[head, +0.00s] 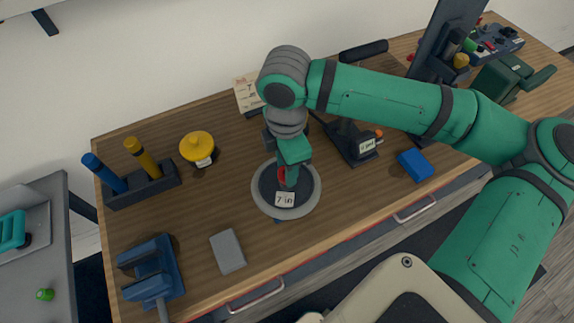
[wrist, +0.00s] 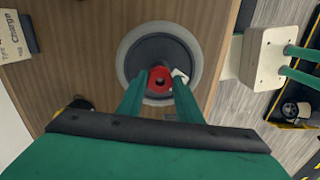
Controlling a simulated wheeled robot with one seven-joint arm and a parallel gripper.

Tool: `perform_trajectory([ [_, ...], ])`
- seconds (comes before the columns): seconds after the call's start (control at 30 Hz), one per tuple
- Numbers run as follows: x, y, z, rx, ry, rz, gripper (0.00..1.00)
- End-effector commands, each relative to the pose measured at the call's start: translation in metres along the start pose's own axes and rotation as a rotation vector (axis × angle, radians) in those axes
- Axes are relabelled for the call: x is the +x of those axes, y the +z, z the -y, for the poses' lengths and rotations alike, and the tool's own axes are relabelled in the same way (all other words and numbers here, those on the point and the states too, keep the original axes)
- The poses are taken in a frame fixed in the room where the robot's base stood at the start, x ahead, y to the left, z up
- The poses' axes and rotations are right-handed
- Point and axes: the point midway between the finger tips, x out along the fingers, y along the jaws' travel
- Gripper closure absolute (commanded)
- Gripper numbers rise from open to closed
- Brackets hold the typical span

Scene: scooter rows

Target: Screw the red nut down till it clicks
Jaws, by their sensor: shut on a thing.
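The red nut (wrist: 160,81) sits at the centre of a round wheel with a grey rim and dark hub (wrist: 160,47), seen from above in the wrist view. In the head view the wheel (head: 311,202) lies on the workbench and a sliver of the red nut (head: 281,175) shows beside my fingers. My gripper (wrist: 159,88) points down, its two green fingers on either side of the nut and shut on it. In the head view my gripper (head: 289,178) hides most of the nut. A white tag reading "7 in" (head: 285,199) is at the wheel's front.
A blue vise (head: 152,272), a grey block (head: 228,251), a yellow-topped item (head: 197,146) and a rack with blue and yellow handles (head: 143,187) stand left of the wheel. A blue block (head: 415,165) and a dark labelled stand (head: 352,142) are to the right. Bare wood surrounds the wheel's left side.

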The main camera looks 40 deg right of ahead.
Motion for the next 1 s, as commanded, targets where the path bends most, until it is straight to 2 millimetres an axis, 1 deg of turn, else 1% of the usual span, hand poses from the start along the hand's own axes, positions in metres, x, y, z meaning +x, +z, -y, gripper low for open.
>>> perform_trajectory([
  [0.03, -0.0021, -0.0016, -0.007, 0.056, 0.02, -0.008, 0.89],
  [1.0, -0.0031, 0.0013, -0.0065, 1.158, 0.015, -0.015, 0.9],
])
